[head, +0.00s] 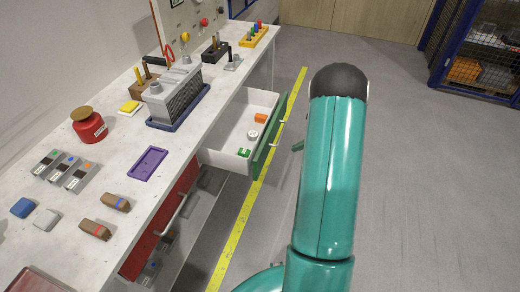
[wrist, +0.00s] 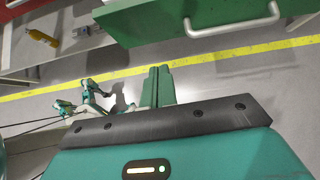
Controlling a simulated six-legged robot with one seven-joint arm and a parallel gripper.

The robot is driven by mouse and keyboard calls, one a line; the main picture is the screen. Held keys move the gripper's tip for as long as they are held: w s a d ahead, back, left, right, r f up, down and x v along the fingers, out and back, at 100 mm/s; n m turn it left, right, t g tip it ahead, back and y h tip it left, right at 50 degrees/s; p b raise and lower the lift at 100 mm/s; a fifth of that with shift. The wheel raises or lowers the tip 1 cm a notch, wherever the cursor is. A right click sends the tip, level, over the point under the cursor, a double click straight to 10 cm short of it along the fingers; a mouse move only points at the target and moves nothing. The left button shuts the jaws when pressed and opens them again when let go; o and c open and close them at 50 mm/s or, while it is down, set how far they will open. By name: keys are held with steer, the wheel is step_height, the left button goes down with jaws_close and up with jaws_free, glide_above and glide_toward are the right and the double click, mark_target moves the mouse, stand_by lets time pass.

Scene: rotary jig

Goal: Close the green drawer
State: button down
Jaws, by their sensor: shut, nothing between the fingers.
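The green drawer (head: 266,141) is pulled out from the bench in the head view, with its white inside showing. A small orange block, a white round item and a green piece lie in it. Its green front (wrist: 150,22) and pale bar handle (wrist: 235,28) cross the top of the wrist view. My gripper (wrist: 158,72) is shut and empty, its teal fingers pointing toward the drawer front. Floor shows between the fingertips and the front, so they look apart. In the head view, my arm hides most of the gripper.
The white bench (head: 130,200) runs along the left, carrying a grey finned block (head: 173,95), a red pot (head: 88,125) and a purple tray (head: 147,162). A red-fronted drawer (head: 160,228) is nearer me. A yellow floor line (head: 240,215) runs alongside. Grey floor at right is clear.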

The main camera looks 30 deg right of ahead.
steer(key=s, duration=0.1)
glide_toward(265, 156)
step_height(265, 156, down, 4)
steer(key=shift+w+a+r, duration=0.15)
steer(key=shift+w+a, duration=1.25)
steer(key=shift+a, duration=0.1)
